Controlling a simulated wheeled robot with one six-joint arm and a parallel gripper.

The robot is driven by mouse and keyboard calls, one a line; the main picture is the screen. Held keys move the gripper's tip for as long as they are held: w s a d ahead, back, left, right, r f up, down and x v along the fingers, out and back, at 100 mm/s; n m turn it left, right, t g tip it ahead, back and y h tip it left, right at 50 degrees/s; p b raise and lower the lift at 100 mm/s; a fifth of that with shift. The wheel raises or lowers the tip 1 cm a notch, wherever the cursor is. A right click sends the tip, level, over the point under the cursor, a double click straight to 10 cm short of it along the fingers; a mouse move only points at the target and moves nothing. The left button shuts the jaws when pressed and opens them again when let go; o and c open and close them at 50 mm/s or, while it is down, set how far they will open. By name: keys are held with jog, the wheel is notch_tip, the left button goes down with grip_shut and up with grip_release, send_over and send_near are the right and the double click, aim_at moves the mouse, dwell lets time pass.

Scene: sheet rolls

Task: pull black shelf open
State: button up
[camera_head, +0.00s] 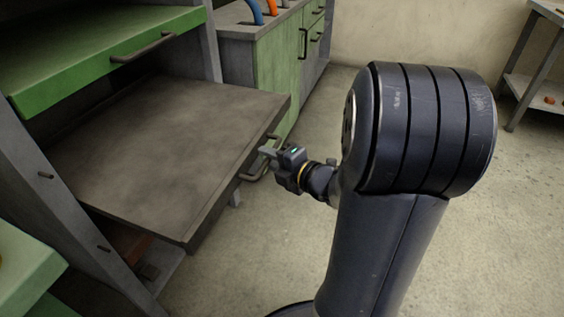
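The black shelf (170,140) is a dark grey-brown flat board below a green shelf. It sticks well out of the rack toward the right, and its top is bare. Its handle (255,175) is on the front edge that faces my arm, partly hidden by my gripper. My gripper (266,153) is at this handle, with its fingertips pointing left toward the shelf edge. The fingers overlap the handle in the view. I cannot tell whether they are closed around it.
A green shelf (110,60) with its own handle (143,47) is above the black shelf. A green cabinet (285,62) stands behind. Another green surface (25,262) is at lower left. Open concrete floor (260,255) lies right of the shelf.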

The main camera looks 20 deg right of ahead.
jog(key=p+v, duration=0.2)
jog(key=v, duration=0.8)
jog(key=shift+s+p, duration=0.2)
jog(key=shift+p, duration=0.15)
jog(key=shift+w, duration=0.15)
jog(key=shift+b+x, duration=1.5)
jog(key=shift+x, duration=3.85)
jog(key=shift+r, duration=0.1)
